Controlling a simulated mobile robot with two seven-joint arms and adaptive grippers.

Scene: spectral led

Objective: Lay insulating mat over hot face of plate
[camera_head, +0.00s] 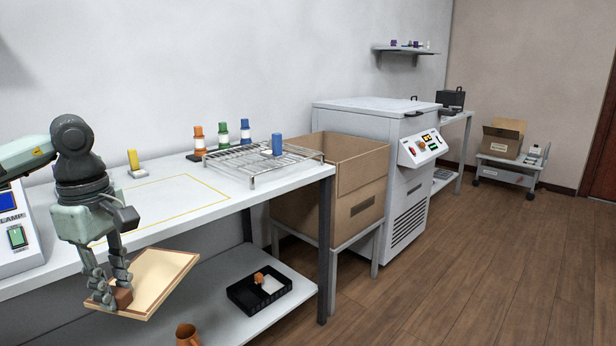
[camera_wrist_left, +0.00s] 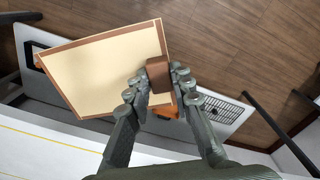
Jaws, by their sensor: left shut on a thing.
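My left gripper (camera_head: 110,292) is shut on the brown block at one edge of a flat cream panel with a brown border, which looks like the insulating mat (camera_head: 155,280). The mat is held tilted in the air in front of the bench's near edge, clear of the bench top. In the left wrist view, the gripper's fingers (camera_wrist_left: 160,95) close on the block from both sides and the mat (camera_wrist_left: 105,68) extends to the upper left. I cannot make out a hot plate for certain. My right gripper is not in view.
The bench (camera_head: 150,236) has a clear yellow-outlined area. A wire rack (camera_head: 250,170) with a blue cylinder (camera_head: 277,144) stands right of it, with several bottles behind. The lower shelf holds a black tray (camera_head: 246,303) and an orange mug (camera_head: 187,334). A cardboard box (camera_head: 357,190) stands to the right.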

